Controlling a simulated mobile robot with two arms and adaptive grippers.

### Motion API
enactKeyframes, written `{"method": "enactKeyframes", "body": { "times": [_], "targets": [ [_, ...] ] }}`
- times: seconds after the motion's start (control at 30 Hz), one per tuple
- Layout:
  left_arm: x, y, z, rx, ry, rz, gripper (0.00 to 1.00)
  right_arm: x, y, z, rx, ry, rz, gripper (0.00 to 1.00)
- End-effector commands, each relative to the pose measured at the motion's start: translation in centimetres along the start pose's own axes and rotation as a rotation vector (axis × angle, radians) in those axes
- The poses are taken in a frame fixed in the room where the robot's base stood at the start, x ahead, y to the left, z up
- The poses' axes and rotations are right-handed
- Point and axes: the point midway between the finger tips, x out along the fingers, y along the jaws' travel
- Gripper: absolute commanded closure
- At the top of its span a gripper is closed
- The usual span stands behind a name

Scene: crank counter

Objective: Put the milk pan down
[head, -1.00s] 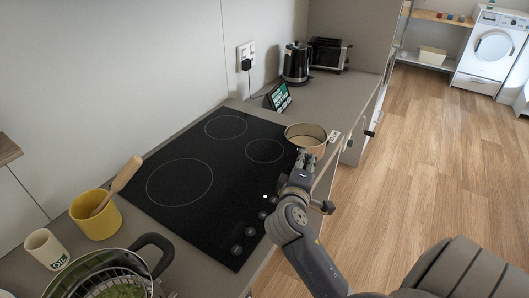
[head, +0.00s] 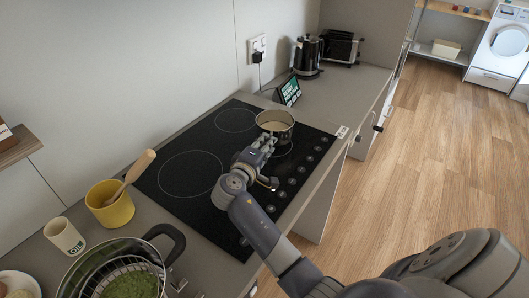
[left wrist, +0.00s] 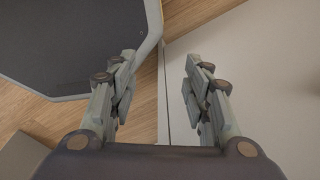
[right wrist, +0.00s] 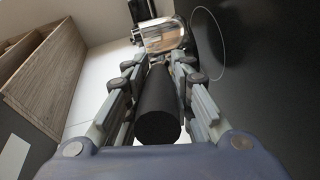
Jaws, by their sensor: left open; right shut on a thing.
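The milk pan (head: 274,122) is a small light metal pot over the right part of the black cooktop (head: 160,205) in the head view. It looks upright; I cannot tell whether its base touches the glass. My right gripper (head: 262,146) is shut on its handle. In the right wrist view the black handle (right wrist: 158,110) lies between the fingers of the right gripper (right wrist: 156,80), with the shiny pan (right wrist: 163,36) beyond. My left gripper (left wrist: 160,75) is open and empty in the left wrist view; it does not show in the head view.
A yellow pot (head: 110,208) with a wooden-handled tool, an oil cup (head: 65,236) and a large pan with a strainer (head: 128,283) stand at the lower left. A kettle (head: 307,56), toaster (head: 341,47) and small screen (head: 288,91) stand beyond the cooktop. The cooktop's left rings are clear.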

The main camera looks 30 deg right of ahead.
Motion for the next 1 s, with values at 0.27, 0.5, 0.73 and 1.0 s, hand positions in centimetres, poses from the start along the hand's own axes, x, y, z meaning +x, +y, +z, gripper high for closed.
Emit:
{"method": "enactKeyframes", "body": {
  "times": [0.27, 0.5, 0.73, 1.0],
  "targets": [
    [-0.9, 0.1, -0.1, 0.0, 0.0, 0.001, 0.56, 0.4, -1.7, -0.1, -0.005, 0.001, 0.006, 1.0],
    [-1.1, 0.1, -0.1, 0.001, 0.0, 0.002, 0.56, 0.7, -3.1, 0.1, 0.001, 0.002, 0.008, 1.0],
    [-1.1, 0.1, -0.1, 0.002, 0.0, 0.002, 0.56, 0.7, -3.5, 0.3, -0.002, 0.0, 0.0, 0.58],
    [-1.1, 0.1, -0.1, 0.002, -0.001, 0.002, 0.56, 0.7, -3.5, 0.3, -0.002, 0.0, 0.0, 0.58]
  ]
}}
